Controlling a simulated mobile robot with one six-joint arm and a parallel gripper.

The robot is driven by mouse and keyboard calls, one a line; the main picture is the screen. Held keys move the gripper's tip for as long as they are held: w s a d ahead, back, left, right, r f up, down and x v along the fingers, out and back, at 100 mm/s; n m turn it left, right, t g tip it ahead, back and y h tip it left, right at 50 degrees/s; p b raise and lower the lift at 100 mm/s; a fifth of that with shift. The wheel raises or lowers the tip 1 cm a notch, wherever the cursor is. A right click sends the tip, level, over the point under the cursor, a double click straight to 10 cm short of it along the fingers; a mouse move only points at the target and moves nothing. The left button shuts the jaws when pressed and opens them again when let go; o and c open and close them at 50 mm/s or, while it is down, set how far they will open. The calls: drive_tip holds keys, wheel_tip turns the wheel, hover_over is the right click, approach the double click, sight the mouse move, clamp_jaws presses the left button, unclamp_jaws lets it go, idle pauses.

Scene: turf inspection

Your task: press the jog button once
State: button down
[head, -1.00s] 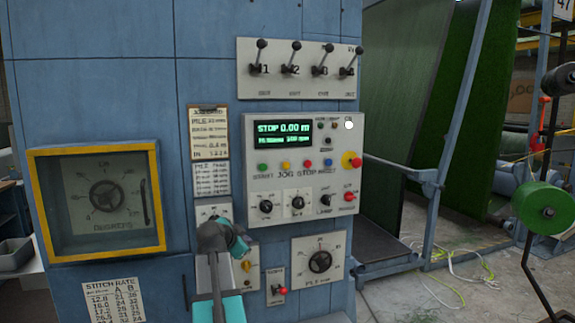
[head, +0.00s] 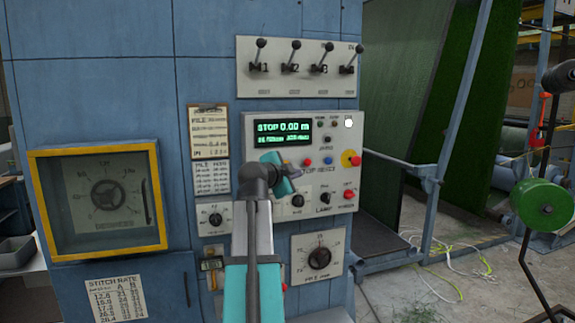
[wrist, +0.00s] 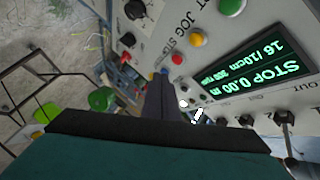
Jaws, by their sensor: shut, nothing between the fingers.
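The control panel (head: 345,205) is on the blue cabinet front. In the wrist view, the yellow button (wrist: 198,39) sits by the JOG label, between the green button (wrist: 232,6) and the red button (wrist: 177,60). In the head view, my arm hides the yellow and green buttons. My gripper (wrist: 162,78) is shut and empty. Its dark fingertips appear near the red and blue buttons in the wrist view, off to one side of the yellow one. I cannot tell the gap to the panel. The display (head: 283,133) reads STOP 0.00 m.
Several levers (head: 291,58) stick out above the panel. A red-and-yellow emergency button (head: 351,159) and black knobs (head: 325,198) project from the panel. A yellow-framed window (head: 97,198) is at left. A clipboard (head: 209,120) hangs beside the panel.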

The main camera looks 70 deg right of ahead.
drive_tip(key=shift+w, duration=0.1)
drive_tip(key=w+d+b, duration=0.1)
drive_tip(key=w+d, duration=0.4)
drive_tip(key=d, duration=0.1)
drive_tip(key=shift+w+d, duration=0.25)
drive_tip(key=shift+d, duration=0.15)
idle(0.5)
drive_tip(key=shift+w+d+b, duration=0.6)
drive_tip(key=shift+d+b, duration=0.15)
drive_tip(key=shift+b, duration=0.55)
idle(3.0)
drive_tip(key=shift+s+a, duration=0.1)
idle(0.3)
drive_tip(key=shift+s+a+b, duration=0.3)
drive_tip(key=shift+s+a, duration=0.2)
drive_tip(key=shift+a, duration=0.1)
